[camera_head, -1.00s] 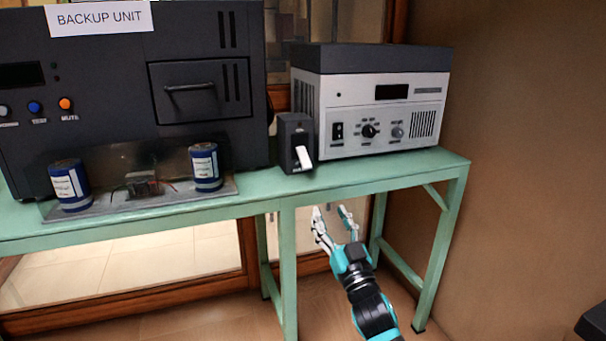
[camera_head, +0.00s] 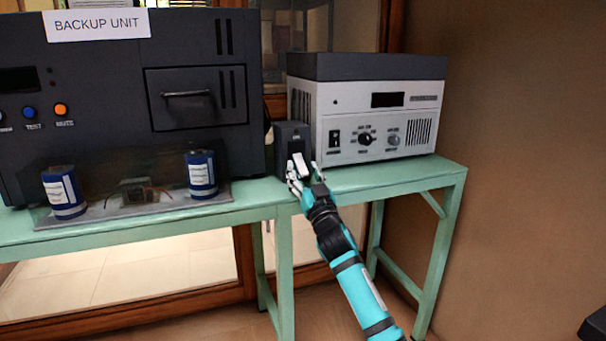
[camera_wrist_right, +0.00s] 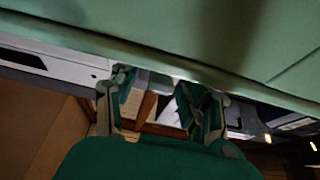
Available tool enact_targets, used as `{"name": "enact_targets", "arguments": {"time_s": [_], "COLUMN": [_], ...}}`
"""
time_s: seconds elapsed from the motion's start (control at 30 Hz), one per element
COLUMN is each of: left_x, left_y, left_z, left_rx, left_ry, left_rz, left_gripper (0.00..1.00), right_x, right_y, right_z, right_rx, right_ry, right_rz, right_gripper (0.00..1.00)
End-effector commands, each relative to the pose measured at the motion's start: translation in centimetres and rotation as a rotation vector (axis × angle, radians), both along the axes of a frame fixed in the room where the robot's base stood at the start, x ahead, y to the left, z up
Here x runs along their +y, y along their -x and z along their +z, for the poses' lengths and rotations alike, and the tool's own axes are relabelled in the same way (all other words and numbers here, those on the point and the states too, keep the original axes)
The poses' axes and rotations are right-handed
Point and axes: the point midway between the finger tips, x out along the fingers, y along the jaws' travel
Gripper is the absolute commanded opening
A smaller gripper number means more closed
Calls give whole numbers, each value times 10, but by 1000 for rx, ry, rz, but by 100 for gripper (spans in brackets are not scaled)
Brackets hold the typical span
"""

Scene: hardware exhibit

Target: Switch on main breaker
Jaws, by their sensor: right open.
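The breaker is a small dark box (camera_head: 289,139) on the green table, between the backup unit and the silver instrument. Its white lever (camera_head: 300,162) sticks out from the front, slanting downward. My right gripper (camera_head: 304,175) is open at the lower front of the box, with its fingers close around the lever's lower part. I cannot tell whether they touch it. In the right wrist view, the spread fingers (camera_wrist_right: 155,88) show below a green surface, and the lever is not clear. My left gripper is not in view.
The backup unit (camera_head: 100,100) stands at the left, with blue cylinders (camera_head: 63,192) on a tray in front. The silver instrument (camera_head: 340,108) stands close to the breaker's right. The green table's (camera_head: 400,177) front edge lies just under my right wrist.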

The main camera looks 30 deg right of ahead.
Motion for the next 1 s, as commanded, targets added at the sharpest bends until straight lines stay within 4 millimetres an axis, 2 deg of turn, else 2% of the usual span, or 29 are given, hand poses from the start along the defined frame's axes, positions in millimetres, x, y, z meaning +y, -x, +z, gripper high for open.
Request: {"name": "enact_targets", "arguments": {"time_s": [0.3,0.67,1.0], "left_x": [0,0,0], "left_y": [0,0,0], "left_z": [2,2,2], "left_rx": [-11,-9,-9], "left_ry": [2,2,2], "left_rz": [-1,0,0], "left_gripper": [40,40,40], "right_x": [0,0,0], "right_y": [-2,-2,-2], "right_z": [1,1,1], "right_rx": [0,0,1], "right_ry": [0,0,0], "right_rz": [1,1,1], "right_gripper": [46,0,0]}}
